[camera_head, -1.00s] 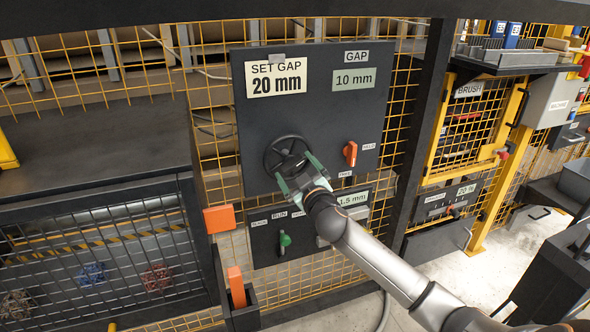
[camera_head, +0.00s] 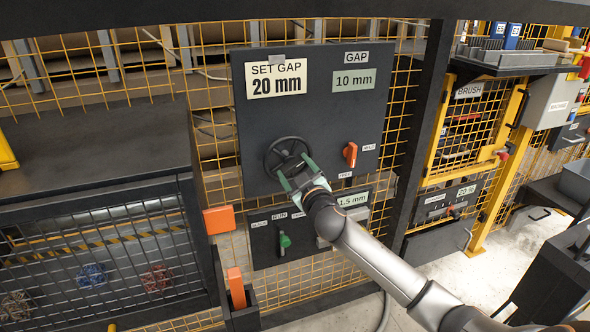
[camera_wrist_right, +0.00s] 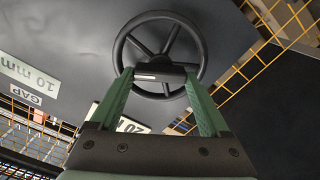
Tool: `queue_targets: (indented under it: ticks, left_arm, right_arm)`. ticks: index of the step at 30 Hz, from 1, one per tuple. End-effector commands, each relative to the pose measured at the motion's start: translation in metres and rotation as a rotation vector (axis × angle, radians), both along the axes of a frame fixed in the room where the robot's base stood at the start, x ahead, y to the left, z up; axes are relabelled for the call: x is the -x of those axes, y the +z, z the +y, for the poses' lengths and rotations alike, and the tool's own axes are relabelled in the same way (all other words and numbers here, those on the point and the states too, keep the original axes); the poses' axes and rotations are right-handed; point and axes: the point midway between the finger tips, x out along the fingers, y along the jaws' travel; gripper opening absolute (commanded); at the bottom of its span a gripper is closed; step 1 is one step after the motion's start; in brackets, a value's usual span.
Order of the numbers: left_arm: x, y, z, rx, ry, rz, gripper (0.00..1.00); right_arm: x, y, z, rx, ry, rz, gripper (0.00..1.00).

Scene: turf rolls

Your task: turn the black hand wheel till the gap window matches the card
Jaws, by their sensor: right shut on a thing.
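The black hand wheel (camera_head: 272,163) sits on a dark panel, and it also fills the upper middle of the right wrist view (camera_wrist_right: 127,38). The card (camera_head: 276,78) at the panel's top left reads "SET GAP 20 mm". The gap window (camera_head: 354,79) to its right reads "10 mm". My right gripper (camera_head: 297,168) is at the wheel's lower right. In the right wrist view its green fingers (camera_wrist_right: 158,76) are on either side of a black part at the wheel's near rim and hold it. My left gripper is not in view.
An orange switch (camera_head: 350,153) is on the panel just right of the wheel. Below is a second panel with a green knob (camera_head: 285,240) and a "1.5 mm" window (camera_head: 353,199). An orange block (camera_head: 219,219) is at lower left. Yellow mesh (camera_head: 208,135) surrounds the panels.

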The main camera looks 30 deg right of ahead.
Motion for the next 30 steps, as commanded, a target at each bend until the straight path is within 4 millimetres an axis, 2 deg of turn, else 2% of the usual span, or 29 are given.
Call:
queue_targets:
  ticks: [1,7,9,20,30]
  left_arm:
    - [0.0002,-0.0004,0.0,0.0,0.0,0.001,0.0]
    - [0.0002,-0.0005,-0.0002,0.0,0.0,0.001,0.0]
    - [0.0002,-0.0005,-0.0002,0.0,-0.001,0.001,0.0]
    - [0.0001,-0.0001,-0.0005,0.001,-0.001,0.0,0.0]
    - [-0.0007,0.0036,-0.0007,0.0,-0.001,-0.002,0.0]
  right_arm:
    - [0.0001,-0.0005,0.0002,0.0,0.001,0.0,0.27]
    - [0.0001,-0.0006,0.0003,0.0,0.0,0.001,0.04]
    - [0.0001,-0.0006,0.0003,0.0,0.0,0.001,0.0]
    - [0.0002,-0.0008,0.0002,-0.016,0.0,-0.002,0.0]
    - [0.0003,-0.0007,0.0001,-0.186,-0.001,-0.042,0.0]
